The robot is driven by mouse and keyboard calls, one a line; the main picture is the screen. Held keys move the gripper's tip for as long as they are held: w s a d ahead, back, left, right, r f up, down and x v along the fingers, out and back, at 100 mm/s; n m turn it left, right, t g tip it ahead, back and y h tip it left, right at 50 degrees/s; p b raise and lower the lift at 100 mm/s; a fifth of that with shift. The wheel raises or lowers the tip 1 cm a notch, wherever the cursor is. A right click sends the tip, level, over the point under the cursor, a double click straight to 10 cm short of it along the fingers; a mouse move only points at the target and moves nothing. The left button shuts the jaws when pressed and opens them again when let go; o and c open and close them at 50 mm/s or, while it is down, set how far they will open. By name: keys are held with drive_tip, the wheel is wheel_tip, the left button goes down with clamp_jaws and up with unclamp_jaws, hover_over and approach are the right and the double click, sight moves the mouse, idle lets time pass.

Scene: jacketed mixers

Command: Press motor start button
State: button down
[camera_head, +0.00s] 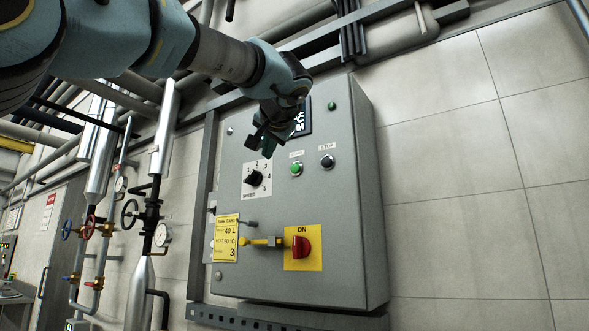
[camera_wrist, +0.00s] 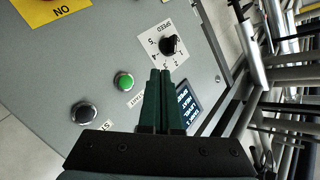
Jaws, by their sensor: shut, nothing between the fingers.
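The green motor start button (camera_head: 296,168) is on the front of a grey control cabinet (camera_head: 340,210), with a small label above it. It also shows in the wrist view (camera_wrist: 124,81), left of my fingers. The black stop button (camera_head: 327,161) is to its right and also shows in the wrist view (camera_wrist: 84,112). My gripper (camera_head: 257,143) is shut and empty, up and left of the green button in the head view. In the wrist view its fingertips (camera_wrist: 160,72) point between the green button and the speed knob. I see no contact with the button.
The speed knob (camera_head: 254,178) is left of the button. A display (camera_head: 302,122), partly hidden by my arm, is above. A red switch (camera_head: 302,246) on a yellow plate labelled ON and a yellow tank card (camera_head: 226,238) are below. Pipes and valves stand at left.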

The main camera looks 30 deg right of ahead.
sight(296, 169)
drive_tip(key=shift+d, duration=0.1)
drive_tip(key=shift+w+d+p, duration=0.7)
drive_tip(key=shift+d, duration=0.55)
drive_tip(key=shift+w+d+p, duration=0.75)
drive_tip(key=shift+d, duration=0.5)
drive_tip(key=shift+w+d+p, duration=0.7)
drive_tip(key=shift+d, duration=0.55)
drive_tip(key=shift+w+d, duration=0.1)
drive_tip(key=shift+d, duration=0.05)
drive_tip(key=shift+w+d, duration=0.1)
drive_tip(key=shift+d, duration=0.1)
